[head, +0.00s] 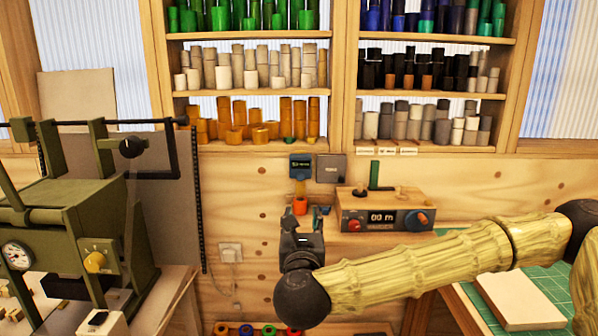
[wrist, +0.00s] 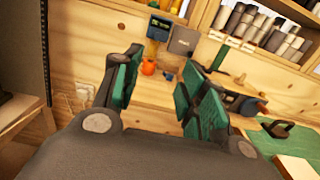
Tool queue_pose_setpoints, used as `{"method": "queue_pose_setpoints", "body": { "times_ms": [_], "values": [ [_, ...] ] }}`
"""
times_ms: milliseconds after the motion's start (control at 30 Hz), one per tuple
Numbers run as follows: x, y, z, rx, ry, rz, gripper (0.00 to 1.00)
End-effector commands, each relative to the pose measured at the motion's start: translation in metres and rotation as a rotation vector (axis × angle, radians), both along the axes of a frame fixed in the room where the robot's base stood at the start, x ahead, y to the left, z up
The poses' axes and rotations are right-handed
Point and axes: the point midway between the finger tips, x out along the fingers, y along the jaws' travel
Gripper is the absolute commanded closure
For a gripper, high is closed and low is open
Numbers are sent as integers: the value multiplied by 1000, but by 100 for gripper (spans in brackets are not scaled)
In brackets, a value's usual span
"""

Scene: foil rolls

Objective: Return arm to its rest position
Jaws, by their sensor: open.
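My arm (head: 420,262) reaches in from the right in the head view, nearly level. My gripper (head: 300,232) is at its end and points at the wooden back wall. In the wrist view my gripper (wrist: 160,82) shows its two green-padded fingers spread apart, with nothing between them. An orange object (head: 300,205) on the wall lies beyond the fingers and also shows in the wrist view (wrist: 148,67). My gripper looks apart from it, though the distance is hard to tell.
Shelves (head: 250,92) of coloured foil rolls fill the back wall. A green machine (head: 70,215) stands at left. A wooden device with a display (head: 385,212) sits right of my gripper. A green cutting mat (head: 540,290) lies under my arm at right. Several coloured rings (head: 245,329) sit low in front.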

Motion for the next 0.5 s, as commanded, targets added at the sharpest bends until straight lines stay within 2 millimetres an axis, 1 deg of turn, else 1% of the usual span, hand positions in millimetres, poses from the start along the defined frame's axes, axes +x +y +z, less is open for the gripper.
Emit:
{"method": "queue_pose_setpoints", "body": {
  "times_ms": [67, 267, 367, 500],
  "values": [
    [0, 3, -3, -7, 3, 6, 58],
    [-6, 26, -35, -124, 37, 72, 58],
    [-10, 36, -54, -191, 55, 108, 58],
    [-18, 49, -85, -303, 83, 167, 58]
  ]
}}
